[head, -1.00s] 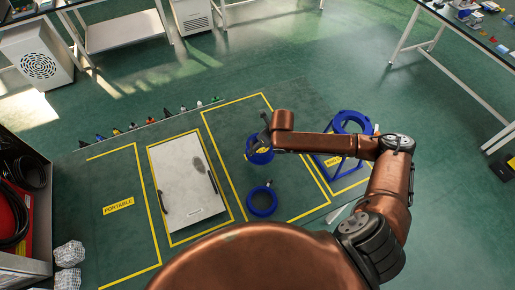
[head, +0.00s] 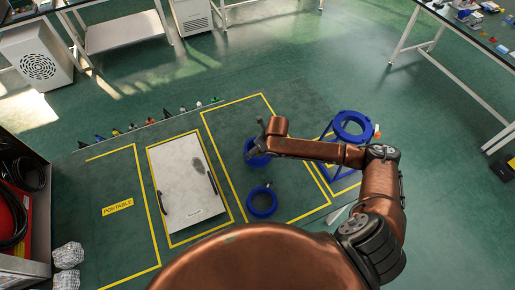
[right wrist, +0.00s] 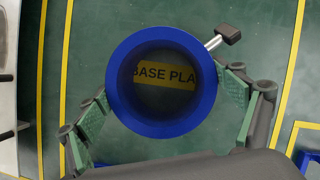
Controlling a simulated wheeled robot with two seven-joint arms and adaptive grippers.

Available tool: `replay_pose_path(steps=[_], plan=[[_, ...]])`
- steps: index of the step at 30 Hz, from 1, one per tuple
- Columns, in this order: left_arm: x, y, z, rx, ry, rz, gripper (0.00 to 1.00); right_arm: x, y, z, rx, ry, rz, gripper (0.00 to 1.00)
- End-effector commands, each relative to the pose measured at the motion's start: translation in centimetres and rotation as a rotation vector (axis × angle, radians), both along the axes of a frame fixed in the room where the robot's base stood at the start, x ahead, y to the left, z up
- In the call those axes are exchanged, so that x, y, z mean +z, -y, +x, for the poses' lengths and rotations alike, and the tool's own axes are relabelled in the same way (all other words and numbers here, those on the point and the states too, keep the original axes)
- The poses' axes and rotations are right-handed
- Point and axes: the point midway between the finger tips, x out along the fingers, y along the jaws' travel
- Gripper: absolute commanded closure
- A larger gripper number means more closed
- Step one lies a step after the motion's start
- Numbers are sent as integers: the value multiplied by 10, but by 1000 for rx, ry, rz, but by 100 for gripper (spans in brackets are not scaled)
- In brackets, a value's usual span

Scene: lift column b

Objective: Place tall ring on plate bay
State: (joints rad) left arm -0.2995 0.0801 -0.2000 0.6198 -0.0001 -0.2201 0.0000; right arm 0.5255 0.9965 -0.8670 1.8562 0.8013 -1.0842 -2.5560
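The tall blue ring (head: 257,160) is over the bay right of the pale plate, at my right gripper (head: 256,145). In the right wrist view the ring (right wrist: 161,128) is between the green-padded fingers of my right gripper (right wrist: 166,95), which reach its outer wall at both sides. I cannot tell whether they grip it. A yellow label (right wrist: 165,77) reading "BASE PLA" shows through the opening. A lever with a black knob (right wrist: 228,34) sticks out at upper right. Whether the ring touches the floor is unclear. My left gripper is out of view.
A second blue ring (head: 262,203) lies nearer in the same bay. The pale plate (head: 187,180) with dark handles fills the bay to the left. A blue frame with a round top (head: 353,126) stands at right. The "PORTABLE" bay (head: 118,207) is empty.

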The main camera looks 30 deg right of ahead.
Motion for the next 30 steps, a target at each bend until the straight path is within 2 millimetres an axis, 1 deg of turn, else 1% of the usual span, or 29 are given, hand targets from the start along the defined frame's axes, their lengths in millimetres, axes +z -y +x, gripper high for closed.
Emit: replay_pose_path(steps=[10,14,17,24,27,30], plan=[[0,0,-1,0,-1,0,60,2,0,0,0,2,0,7],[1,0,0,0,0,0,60,11,2,-2,1,3,0,7],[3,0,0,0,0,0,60,26,4,-8,2,5,-2,7],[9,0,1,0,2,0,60,74,10,-27,1,5,-2,7],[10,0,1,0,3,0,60,90,13,-33,1,4,-2,7],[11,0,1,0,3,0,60,102,14,-38,-1,2,-1,7]])
